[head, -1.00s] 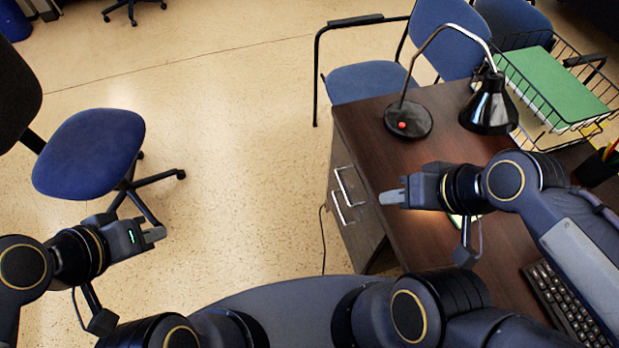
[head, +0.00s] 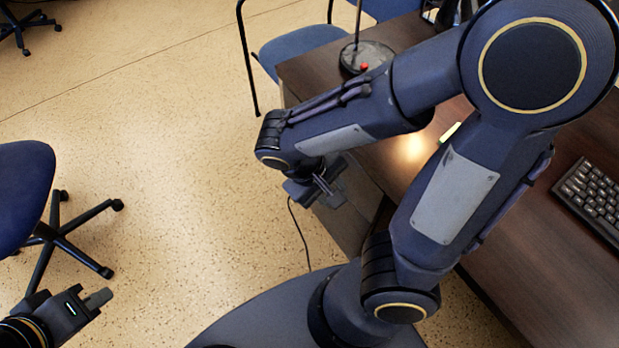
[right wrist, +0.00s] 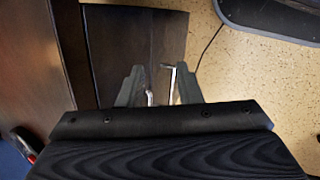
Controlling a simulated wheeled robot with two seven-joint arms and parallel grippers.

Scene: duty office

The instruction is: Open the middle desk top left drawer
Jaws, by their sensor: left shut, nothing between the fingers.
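The brown desk (head: 540,250) stands at the right in the head view. Its drawer front (head: 343,228) faces left and is mostly covered by my right arm. My right gripper (head: 318,188) is beside that front. In the right wrist view the right gripper (right wrist: 160,88) is open, its two fingers apart. Two metal drawer handles, one nearer (right wrist: 150,96) and one farther (right wrist: 171,78), show between the fingers; I cannot tell whether either is touched. My left gripper (head: 98,298) is shut and empty at the lower left, over the floor.
A blue swivel chair (head: 22,190) stands at the left. A blue armchair (head: 300,48) is behind the desk. A lamp base (head: 366,56) and a keyboard (head: 592,198) are on the desktop. The floor between swivel chair and desk is clear, with a thin cable near the desk.

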